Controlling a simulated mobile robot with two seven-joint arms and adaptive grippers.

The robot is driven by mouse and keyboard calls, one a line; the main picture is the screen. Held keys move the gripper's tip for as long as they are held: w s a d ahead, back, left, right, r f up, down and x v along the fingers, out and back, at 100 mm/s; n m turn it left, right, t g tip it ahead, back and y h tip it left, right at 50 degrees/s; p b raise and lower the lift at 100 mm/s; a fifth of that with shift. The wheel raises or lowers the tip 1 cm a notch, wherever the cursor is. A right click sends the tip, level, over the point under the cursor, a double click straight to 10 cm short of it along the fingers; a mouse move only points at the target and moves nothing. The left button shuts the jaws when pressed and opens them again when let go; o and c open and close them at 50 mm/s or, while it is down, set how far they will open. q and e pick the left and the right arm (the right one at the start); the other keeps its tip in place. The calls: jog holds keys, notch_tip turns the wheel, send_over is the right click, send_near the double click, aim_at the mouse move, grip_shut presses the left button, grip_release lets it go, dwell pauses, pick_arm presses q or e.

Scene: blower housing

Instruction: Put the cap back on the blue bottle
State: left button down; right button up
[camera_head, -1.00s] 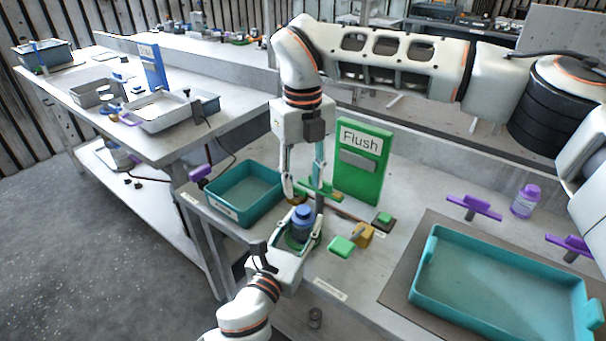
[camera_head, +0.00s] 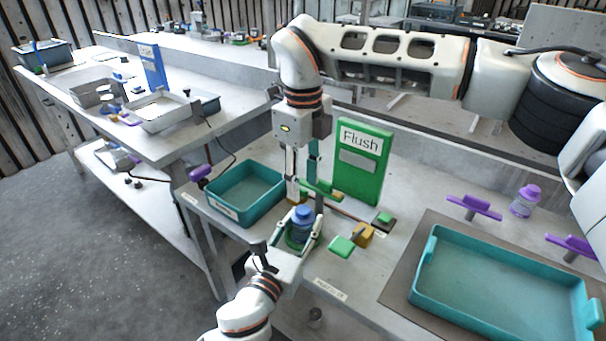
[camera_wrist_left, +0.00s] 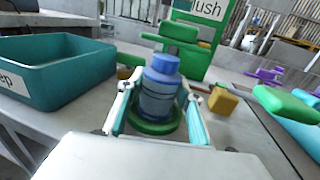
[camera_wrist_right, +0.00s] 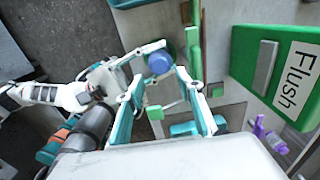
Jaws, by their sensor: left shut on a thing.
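The blue bottle (camera_head: 301,232) stands upright in a green round holder (camera_wrist_left: 153,127) at the bench's front edge. A blue cap (camera_head: 304,211) sits on its top, also visible in the left wrist view (camera_wrist_left: 162,64). I cannot tell how tightly it is seated. My left gripper (camera_wrist_left: 155,104) is shut on the bottle body, one finger on each side. My right gripper (camera_wrist_right: 160,78) is open and empty above the bottle, pointing down. In the right wrist view the cap (camera_wrist_right: 159,62) shows just beyond and between its fingertips, apart from them.
A teal bin (camera_head: 246,190) stands left of the bottle. A green Flush panel (camera_head: 361,165) and green-handled fixtures (camera_head: 342,246) stand behind and right. A large teal tray (camera_head: 500,290) and a purple-capped bottle (camera_head: 525,200) are farther right.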

aim_at(303, 209)
jog(key=shift+f, duration=3.45)
grip_shut()
jog(key=shift+o, duration=0.8)
grip_release()
jog(key=shift+r, duration=0.1)
notch_tip(303, 209, up, 12)
